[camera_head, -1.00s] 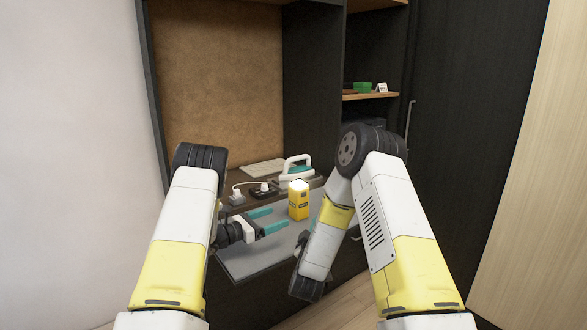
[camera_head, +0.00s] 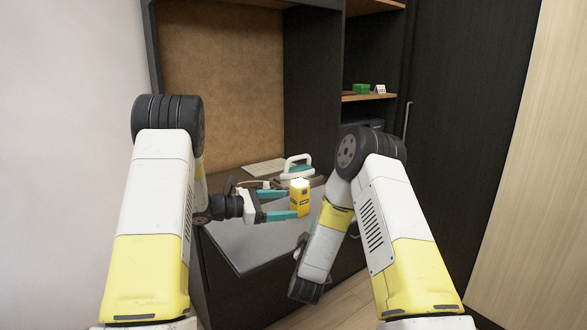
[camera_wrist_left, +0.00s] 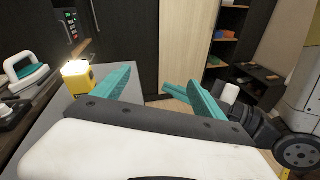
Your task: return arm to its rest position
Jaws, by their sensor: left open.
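My left arm comes in from the left in the head view. Its gripper (camera_head: 283,205) has two teal fingers, spread apart and empty, over the grey desk top. The fingertips appear close to a yellow lantern-like box (camera_head: 300,198) with a bright white top. In the left wrist view the box (camera_wrist_left: 78,80) stands upright to the left of the open gripper (camera_wrist_left: 155,88), outside its fingers. My right arm (camera_head: 330,235) is folded, its forearm hanging down in front of the desk. I cannot make out its gripper.
A white and teal iron-like appliance (camera_head: 296,168) and a keyboard-like pale object (camera_head: 263,167) stand at the back of the desk (camera_head: 255,243). A shelf (camera_head: 370,97) with a green item (camera_head: 361,89) is at the right. Open floor lies right of the desk.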

